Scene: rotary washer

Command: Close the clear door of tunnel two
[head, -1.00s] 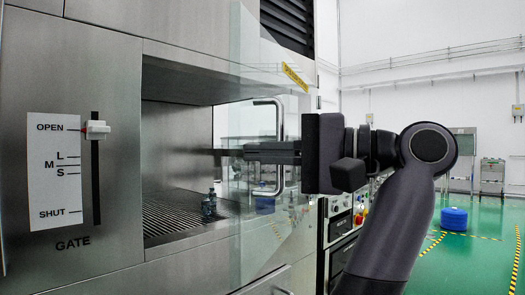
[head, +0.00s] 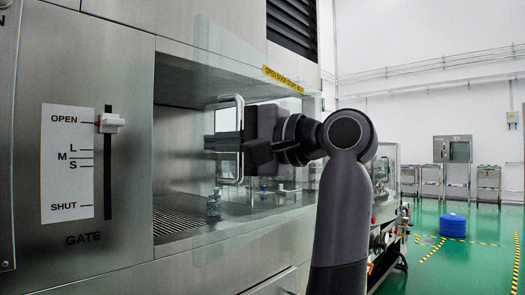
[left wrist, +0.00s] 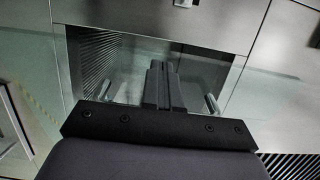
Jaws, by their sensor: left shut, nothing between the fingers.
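The clear door (head: 225,60) of the washer stands ajar in front of a dark tunnel opening (head: 180,100). I cannot read which tunnel it is. Its upright metal handle (head: 239,108) shows in the head view, and a handle also shows at lower right of the opening in the left wrist view (left wrist: 212,103). My left gripper (head: 208,142) is shut and empty, pointing left across the handle at mid height. Whether it touches the door or handle I cannot tell. In the left wrist view its fingers (left wrist: 161,68) point at the opening. My right gripper is out of view.
A gate slider (head: 110,123) sits at OPEN on the left panel. A small clear item (head: 214,200) stands by the opening's floor.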

